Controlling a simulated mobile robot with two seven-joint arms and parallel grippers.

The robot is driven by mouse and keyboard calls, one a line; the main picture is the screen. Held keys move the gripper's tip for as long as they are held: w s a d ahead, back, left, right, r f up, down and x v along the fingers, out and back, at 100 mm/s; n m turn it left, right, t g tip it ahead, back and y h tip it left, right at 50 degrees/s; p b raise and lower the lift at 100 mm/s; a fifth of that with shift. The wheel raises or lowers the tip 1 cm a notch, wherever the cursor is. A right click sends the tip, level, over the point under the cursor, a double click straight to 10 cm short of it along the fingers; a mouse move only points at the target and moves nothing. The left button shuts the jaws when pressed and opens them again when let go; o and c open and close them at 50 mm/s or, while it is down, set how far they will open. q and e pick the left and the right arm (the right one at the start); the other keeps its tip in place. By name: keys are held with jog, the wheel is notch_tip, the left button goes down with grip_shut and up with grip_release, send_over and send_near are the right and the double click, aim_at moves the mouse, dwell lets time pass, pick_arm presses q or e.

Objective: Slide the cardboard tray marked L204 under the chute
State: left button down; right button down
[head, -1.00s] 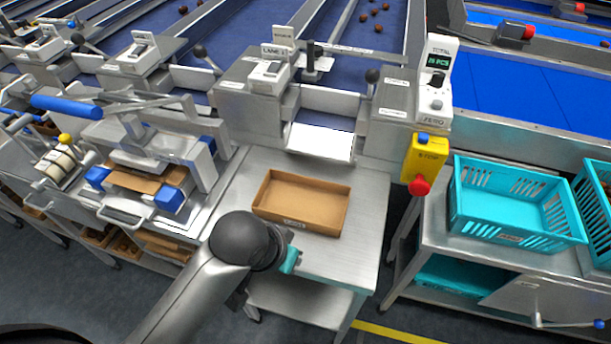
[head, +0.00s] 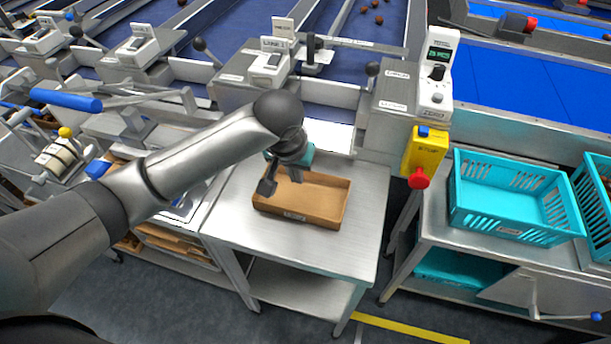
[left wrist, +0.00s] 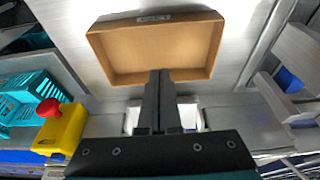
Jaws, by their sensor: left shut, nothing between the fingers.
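The open brown cardboard tray (head: 322,202) sits empty on the steel side table, a small label on its near wall too small to read. It also shows in the left wrist view (left wrist: 120,50), label side at the top. The white chute lip (head: 325,136) is just behind the tray, at the lane's end. My left gripper (head: 296,178) points down over the tray's chute side, shut and empty. In the left wrist view its dark fingertips (left wrist: 161,73) overlap the chute-side wall; whether they touch it I cannot tell. My right gripper is not in view.
The steel table (head: 364,215) has bare room right of and in front of the tray. A yellow stop box (head: 424,150) with a red button stands at right. A teal crate (head: 515,212) is beyond it.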

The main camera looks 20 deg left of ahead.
aim_at(307, 182)
pick_arm(q)
jog(key=b+x, duration=0.2)
jog(key=x, duration=0.6)
jog(key=shift+f, duration=0.3)
jog(key=w, duration=0.1)
jog(key=w+b, duration=0.1)
jog(key=shift+w+d+f, duration=0.1)
jog(key=shift+w+f, duration=0.2)
jog(key=shift+w, duration=0.8)
jog(key=shift+r, duration=0.1)
